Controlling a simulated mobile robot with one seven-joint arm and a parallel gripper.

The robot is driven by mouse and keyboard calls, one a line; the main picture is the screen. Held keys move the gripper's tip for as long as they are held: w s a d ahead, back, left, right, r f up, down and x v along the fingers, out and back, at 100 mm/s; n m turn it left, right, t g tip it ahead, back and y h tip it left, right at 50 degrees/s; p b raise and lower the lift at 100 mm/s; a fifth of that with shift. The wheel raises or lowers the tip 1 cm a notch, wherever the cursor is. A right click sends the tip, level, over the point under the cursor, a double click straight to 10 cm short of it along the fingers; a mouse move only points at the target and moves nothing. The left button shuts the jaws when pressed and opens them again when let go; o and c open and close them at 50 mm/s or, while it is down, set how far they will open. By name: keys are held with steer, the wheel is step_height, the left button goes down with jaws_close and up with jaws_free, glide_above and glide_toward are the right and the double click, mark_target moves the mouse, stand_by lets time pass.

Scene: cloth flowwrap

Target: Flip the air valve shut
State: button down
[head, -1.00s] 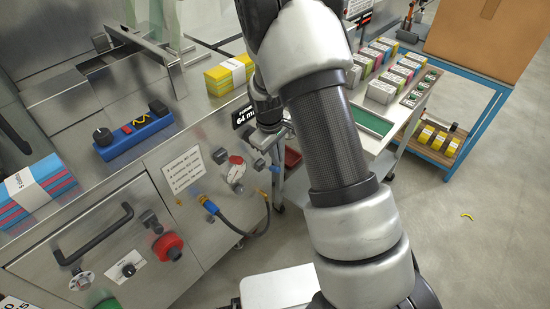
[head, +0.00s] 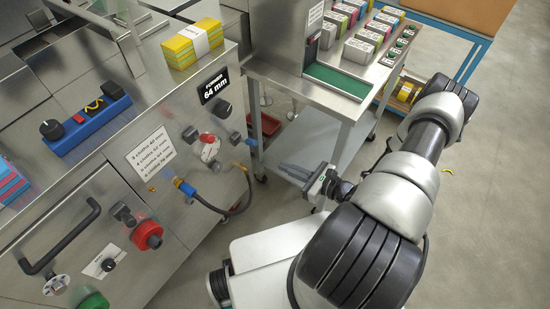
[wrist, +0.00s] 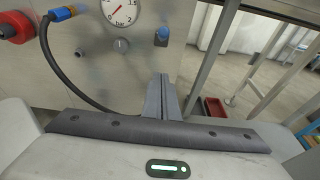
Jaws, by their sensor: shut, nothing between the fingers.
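A small blue handle (wrist: 161,37), which looks like the air valve, sits on the steel machine front, right of the pressure gauge (wrist: 121,10) in the wrist view. In the head view the gauge (head: 210,150) is seen at a slant, and I cannot tell surely which dark fitting beside it is the valve. My gripper (head: 282,168) is shut and empty, out in front of the panel, apart from it and to the right of the gauge. In the wrist view the closed fingertips (wrist: 160,77) point at the panel, below the blue handle.
A dark hose with a blue fitting (head: 187,187) loops below the gauge. A grey knob (wrist: 121,45) sits under the gauge. A red emergency-type knob (head: 147,235) juts out at lower left. A steel side table (head: 335,105) stands right. Open floor lies beyond my arm.

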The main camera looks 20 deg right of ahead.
mark_target(246, 141)
steer(key=w+a+r, duration=0.1)
steer(key=w+a, duration=0.5)
steer(key=w, duration=0.2)
steer(key=shift+w+a+r+b, duration=0.15)
steer(key=shift+w+b, duration=0.1)
steer(key=shift+b, duration=0.2)
